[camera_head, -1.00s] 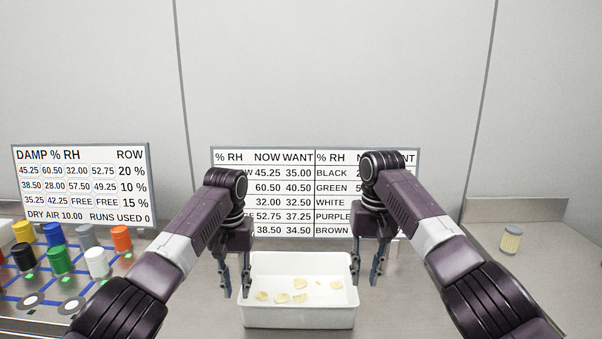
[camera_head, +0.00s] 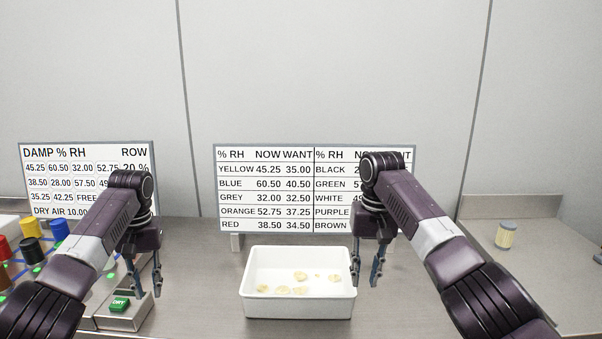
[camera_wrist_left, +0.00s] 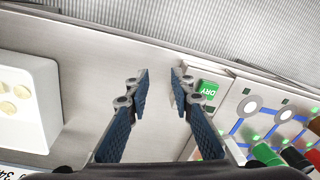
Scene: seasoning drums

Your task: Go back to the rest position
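My left gripper (camera_head: 148,294) is open and empty. In the head view it hangs beside the green DRY button (camera_head: 120,304) on a small grey box at the left. In the left wrist view its two blue fingers (camera_wrist_left: 160,80) are apart with nothing between them, and the green DRY button (camera_wrist_left: 208,90) lies just right of the fingertips. My right gripper (camera_head: 366,283) hangs fingers down at the right edge of the white tray (camera_head: 298,306). Its fingers are apart and nothing shows between them.
Pale chips lie in the tray. Coloured drums, such as a blue one (camera_head: 59,230) and a black one (camera_head: 31,250), stand at the left, partly behind my left arm. Two number boards (camera_head: 88,150) (camera_head: 265,152) stand at the back. A small jar (camera_head: 506,236) stands at the right.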

